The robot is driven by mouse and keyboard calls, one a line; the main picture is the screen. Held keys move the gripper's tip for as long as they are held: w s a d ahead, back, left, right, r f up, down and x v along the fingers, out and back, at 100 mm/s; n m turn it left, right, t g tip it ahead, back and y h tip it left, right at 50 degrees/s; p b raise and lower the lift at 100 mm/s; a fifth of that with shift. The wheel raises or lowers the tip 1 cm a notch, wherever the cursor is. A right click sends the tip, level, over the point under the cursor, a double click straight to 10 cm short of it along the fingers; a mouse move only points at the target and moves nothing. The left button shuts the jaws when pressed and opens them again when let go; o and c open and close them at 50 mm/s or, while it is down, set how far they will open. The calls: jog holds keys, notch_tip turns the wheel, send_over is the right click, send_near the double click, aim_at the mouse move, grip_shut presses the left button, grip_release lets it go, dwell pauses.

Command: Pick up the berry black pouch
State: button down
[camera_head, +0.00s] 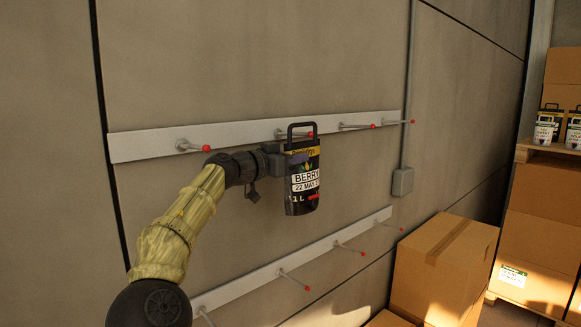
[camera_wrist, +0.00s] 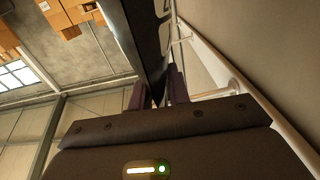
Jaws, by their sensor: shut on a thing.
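The berry black pouch (camera_head: 302,180) hangs upright in front of the upper rail in the head view, with its handle at the top and a white label reading BERRY. My gripper (camera_head: 278,162) is at its left edge, shut on it. In the wrist view my gripper's two fingers (camera_wrist: 160,92) close on the dark edge of the pouch (camera_wrist: 147,38). The far fingertips are hidden by the pouch in the head view. The pouch handle overlaps a peg in the picture; I cannot tell whether they touch.
The upper rail (camera_head: 245,133) carries several red-tipped pegs, and a lower rail (camera_head: 300,262) carries more. A grey conduit box (camera_head: 402,181) is on the wall. Cardboard boxes (camera_head: 440,270) stand at the lower right. Other pouches (camera_head: 546,127) stand on a pallet at the far right.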

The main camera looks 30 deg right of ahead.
jog(key=s+d+b, duration=0.2)
jog(key=s+b, duration=0.7)
jog(key=s, duration=0.7)
jog(key=shift+s+b, duration=0.2)
jog(key=shift+b, duration=0.2)
jog(key=shift+w+r, duration=0.1)
